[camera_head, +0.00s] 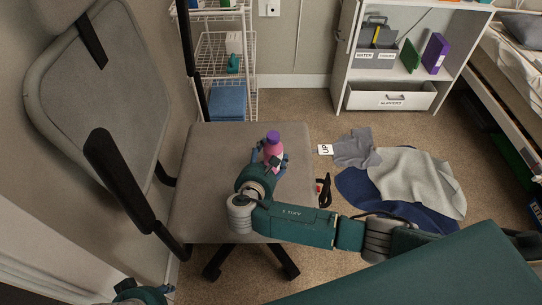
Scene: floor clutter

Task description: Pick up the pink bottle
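The pink bottle (272,150) with a purple cap stands upright over the grey chair seat (210,165), near its right side. My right arm comes in from the right across the seat. My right gripper (271,160) is at the bottle, with blue fingers on both sides of its body. The wrist hides the bottle's lower part, so I cannot tell whether the fingers press on it or whether it rests on the seat. My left gripper (142,292) is partly in view at the bottom left edge, away from the bottle. Its opening cannot be made out.
The office chair has black armrests (118,180) and a backrest at left. Grey and blue cloths (405,175) and a white "UP" card (325,149) lie on the carpet at right. A wire rack (224,70), a white shelf unit (342,60) and a bed (510,65) stand behind.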

